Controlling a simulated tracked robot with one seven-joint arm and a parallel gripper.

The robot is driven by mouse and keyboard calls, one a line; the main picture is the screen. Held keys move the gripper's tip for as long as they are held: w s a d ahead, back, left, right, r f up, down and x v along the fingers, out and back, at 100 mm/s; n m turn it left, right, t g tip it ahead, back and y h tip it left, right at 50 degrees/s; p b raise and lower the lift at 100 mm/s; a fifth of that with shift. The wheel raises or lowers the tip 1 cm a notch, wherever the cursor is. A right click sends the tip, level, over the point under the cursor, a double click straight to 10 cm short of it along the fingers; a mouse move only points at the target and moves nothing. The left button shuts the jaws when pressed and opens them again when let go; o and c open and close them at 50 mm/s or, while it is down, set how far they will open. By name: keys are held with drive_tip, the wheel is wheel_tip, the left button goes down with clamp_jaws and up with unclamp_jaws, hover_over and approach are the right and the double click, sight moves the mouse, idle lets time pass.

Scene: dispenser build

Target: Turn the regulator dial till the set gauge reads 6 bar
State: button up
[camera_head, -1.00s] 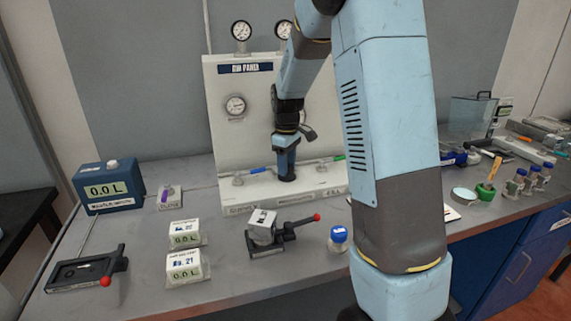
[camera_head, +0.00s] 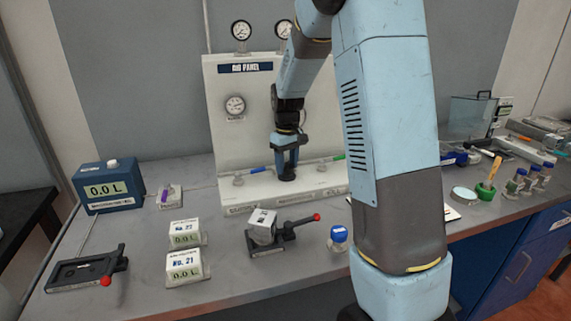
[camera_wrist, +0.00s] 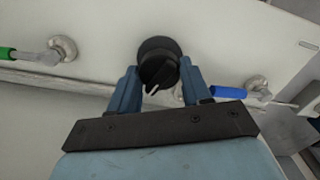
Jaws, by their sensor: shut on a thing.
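My gripper (camera_head: 287,160) points down at the foot of the air panel (camera_head: 225,145), its jaws closed around the black regulator dial (camera_wrist: 158,66). In the wrist view the dial sits between my two blue fingertips (camera_wrist: 160,85), with its white pointer mark toward the gripper. In the head view the dial (camera_head: 287,178) shows only partly below my fingers. A round gauge (camera_head: 235,105) is on the panel's face at left; its needle is too small to read.
A blue-handled valve (camera_head: 258,170) and a green-handled valve (camera_head: 338,157) flank the dial closely. A clamp with a red-tipped lever (camera_head: 285,229) and a blue-capped bottle (camera_head: 339,238) stand in front. A blue display box (camera_head: 107,188) is at left.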

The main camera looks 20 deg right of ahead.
sight(287, 163)
drive_tip(key=m, duration=0.4)
drive_tip(key=shift+m, duration=0.3)
drive_tip(key=m, duration=0.4)
drive_tip(key=shift+m, duration=0.3)
drive_tip(key=o, duration=1)
drive_tip(key=shift+o, duration=0.2)
drive_tip(key=shift+r, duration=0.1)
wheel_tip(287, 163, up, 14)
drive_tip(key=shift+f, duration=0.2)
